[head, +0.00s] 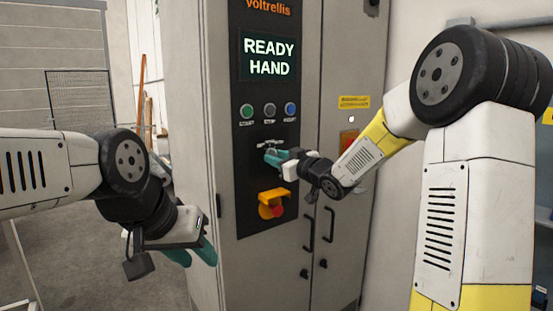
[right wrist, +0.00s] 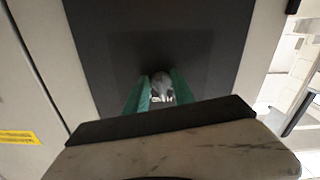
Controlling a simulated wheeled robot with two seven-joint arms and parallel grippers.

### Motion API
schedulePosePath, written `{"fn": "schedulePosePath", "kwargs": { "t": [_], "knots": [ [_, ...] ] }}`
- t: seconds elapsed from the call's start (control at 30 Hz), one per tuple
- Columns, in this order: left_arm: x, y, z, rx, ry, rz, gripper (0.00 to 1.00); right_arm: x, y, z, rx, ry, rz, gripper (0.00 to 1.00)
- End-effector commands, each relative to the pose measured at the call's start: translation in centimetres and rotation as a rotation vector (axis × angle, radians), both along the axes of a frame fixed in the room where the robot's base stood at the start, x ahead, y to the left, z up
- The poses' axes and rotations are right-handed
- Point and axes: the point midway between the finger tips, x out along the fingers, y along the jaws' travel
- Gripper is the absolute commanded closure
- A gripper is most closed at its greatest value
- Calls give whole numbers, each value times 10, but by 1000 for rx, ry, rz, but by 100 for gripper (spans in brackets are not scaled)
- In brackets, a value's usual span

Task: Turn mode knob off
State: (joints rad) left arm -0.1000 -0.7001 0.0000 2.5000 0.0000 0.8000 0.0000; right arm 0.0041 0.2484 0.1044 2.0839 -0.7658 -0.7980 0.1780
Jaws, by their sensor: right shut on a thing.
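The mode knob (right wrist: 162,84) is a small grey knob on the dark panel of the grey cabinet. In the right wrist view it sits between the two green fingers of my right gripper (right wrist: 161,92), which is shut on it. In the head view my right gripper (head: 272,157) reaches the panel below the row of buttons and mostly hides the knob. The display (head: 268,56) above reads "READY HAND". My left gripper (head: 202,252) hangs in front of the cabinet's left side, away from the panel; its finger gap is not clear.
Green, grey and blue buttons (head: 269,110) sit just above my right gripper. A red emergency stop on a yellow mount (head: 272,205) sticks out just below it. Black door handles (head: 309,234) are lower right. Open floor (head: 70,245) lies left of the cabinet.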

Motion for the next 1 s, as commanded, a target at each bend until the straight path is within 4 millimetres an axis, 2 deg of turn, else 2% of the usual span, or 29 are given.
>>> {"fn": "schedulePosePath", "kwargs": {
  "t": [0.6,1.0],
  "knots": [
    [0,0,0,0,0,0,64,2,-2,3,-412,-302,1,100],
    [0,0,0,0,0,0,64,2,-3,3,-534,-390,1,100]
  ]
}}
